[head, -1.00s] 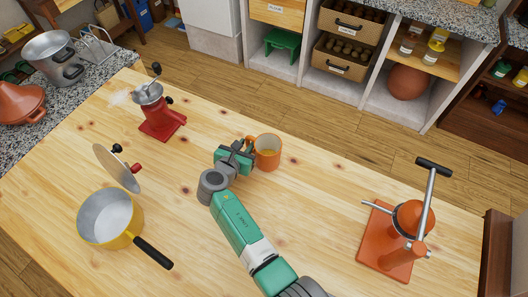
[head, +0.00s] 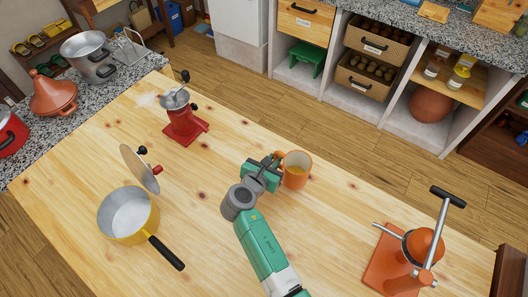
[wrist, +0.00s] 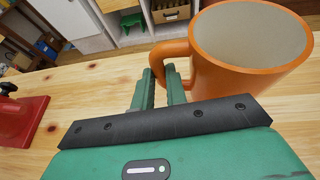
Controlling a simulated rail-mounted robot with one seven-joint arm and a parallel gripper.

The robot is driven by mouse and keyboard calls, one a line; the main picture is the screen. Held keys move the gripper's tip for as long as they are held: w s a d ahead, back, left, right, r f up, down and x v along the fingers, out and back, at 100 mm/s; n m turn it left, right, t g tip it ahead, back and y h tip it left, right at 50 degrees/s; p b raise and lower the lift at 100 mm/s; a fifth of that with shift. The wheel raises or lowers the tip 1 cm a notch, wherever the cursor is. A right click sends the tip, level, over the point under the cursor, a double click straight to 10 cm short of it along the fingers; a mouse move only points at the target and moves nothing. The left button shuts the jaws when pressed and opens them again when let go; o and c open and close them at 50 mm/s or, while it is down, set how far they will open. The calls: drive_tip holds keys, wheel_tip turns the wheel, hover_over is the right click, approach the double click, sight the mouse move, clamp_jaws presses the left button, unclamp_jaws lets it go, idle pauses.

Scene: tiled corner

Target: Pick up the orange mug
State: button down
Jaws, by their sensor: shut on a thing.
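The orange mug (head: 297,181) is upright at the far middle part of the wooden table, its handle toward the left. It also shows large in the wrist view (wrist: 232,76), where its pale inside is visible. My gripper (head: 272,164) is at the mug's left side, with its fingers shut on the handle. In the wrist view the two green fingers (wrist: 162,88) are close together at the handle. The mug's base is hidden behind the gripper in the wrist view. I cannot tell whether the mug touches the table.
A red grinder (head: 184,124), a leaning pan lid (head: 139,168) and a yellow saucepan (head: 128,216) stand on the left. An orange press (head: 395,263) with a tall lever stands on the right. The table (head: 340,215) is clear between mug and press.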

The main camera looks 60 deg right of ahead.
sight(303, 180)
drive_tip(key=s+a, duration=0.1)
drive_tip(key=s, duration=0.2)
drive_tip(key=s+a+r+p, duration=0.1)
drive_tip(key=s+a, duration=0.1)
drive_tip(key=s, duration=0.2)
drive_tip(key=s+a+p, duration=0.1)
drive_tip(key=s, duration=0.2)
drive_tip(key=shift+s+a+r, duration=0.15)
drive_tip(key=shift+s+a, duration=0.1)
